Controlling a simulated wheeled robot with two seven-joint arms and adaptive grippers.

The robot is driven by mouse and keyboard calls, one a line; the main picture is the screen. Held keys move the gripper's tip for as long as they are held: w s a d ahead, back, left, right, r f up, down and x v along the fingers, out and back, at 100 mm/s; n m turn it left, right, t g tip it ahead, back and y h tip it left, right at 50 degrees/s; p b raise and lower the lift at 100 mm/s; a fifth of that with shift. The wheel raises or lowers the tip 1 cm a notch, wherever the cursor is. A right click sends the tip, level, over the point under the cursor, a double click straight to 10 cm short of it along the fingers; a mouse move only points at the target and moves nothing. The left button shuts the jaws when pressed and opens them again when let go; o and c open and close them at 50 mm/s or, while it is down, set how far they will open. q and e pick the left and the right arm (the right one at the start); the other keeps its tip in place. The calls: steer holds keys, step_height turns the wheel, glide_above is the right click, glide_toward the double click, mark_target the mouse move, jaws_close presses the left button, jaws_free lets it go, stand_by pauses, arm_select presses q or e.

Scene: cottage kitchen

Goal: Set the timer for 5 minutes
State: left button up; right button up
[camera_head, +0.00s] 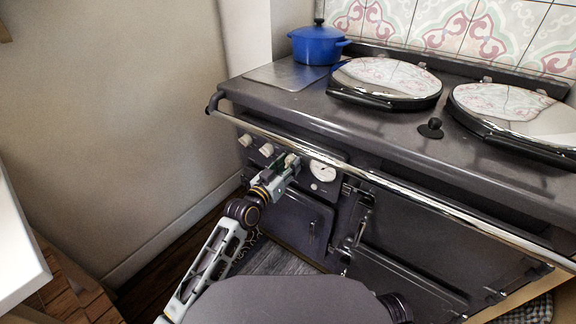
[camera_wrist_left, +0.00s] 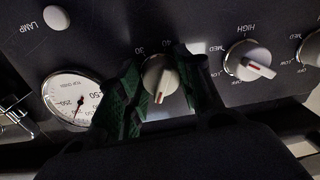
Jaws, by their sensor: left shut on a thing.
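The timer knob (camera_wrist_left: 159,77) is a pale round knob with a red mark on its lower part in the wrist view. The printed numbers 30 and 40 show above it. My left gripper (camera_wrist_left: 158,92) has its green-padded fingers on both sides of the knob and is shut on it. In the head view my left gripper (camera_head: 288,164) is at the stove's front panel, where it hides the knob. The dial's lower part is hidden by the gripper. My right gripper is not in view.
A round oven gauge (camera_wrist_left: 76,98) and a LAMP button (camera_wrist_left: 56,18) are left of the timer in the wrist view; a burner knob (camera_wrist_left: 248,61) is right. A chrome rail (camera_head: 390,185) crosses above the panel. A blue pot (camera_head: 317,45) stands on the stove.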

arm_select(q)
steer(key=o, duration=0.9)
steer(key=shift+c, duration=0.2)
steer(key=shift+o, duration=0.9)
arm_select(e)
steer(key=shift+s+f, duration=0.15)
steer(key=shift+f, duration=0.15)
arm_select(q)
steer(key=shift+s, duration=0.1)
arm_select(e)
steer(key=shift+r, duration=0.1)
arm_select(q)
steer(key=shift+s+a, duration=0.45)
steer(key=shift+s, duration=0.15)
steer(key=v, duration=1)
steer(key=shift+s, duration=0.2)
steer(key=shift+f, duration=0.1)
